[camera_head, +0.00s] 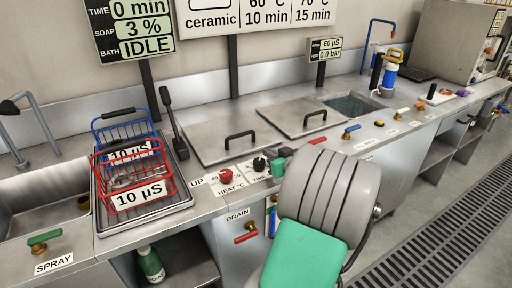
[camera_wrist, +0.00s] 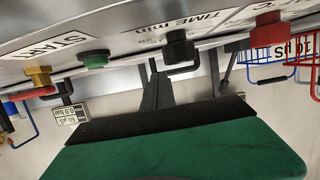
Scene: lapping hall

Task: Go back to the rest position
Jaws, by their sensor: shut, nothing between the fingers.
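My gripper is seen very close in the wrist view, where its dark edge and green body fill the bottom and its dark fingers (camera_wrist: 154,92) look together with nothing held. The wrist picture is upside down, with the panel controls along its top. In the head view my grey arm with a green panel stands in front of the counter and hides most of the gripper. The gripper is near the control panel, by the black TIME knob (camera_head: 260,163) and the green button (camera_wrist: 93,60). I cannot tell whether it touches the panel.
A blue basket (camera_head: 124,116) and a red basket (camera_head: 166,184) stand on the tray (camera_head: 180,199) at left. The red HEAT knob (camera_head: 226,176), valves and lidded baths (camera_head: 215,140) line the counter. A sink (camera_head: 15,226) is far left; the floor at right is clear.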

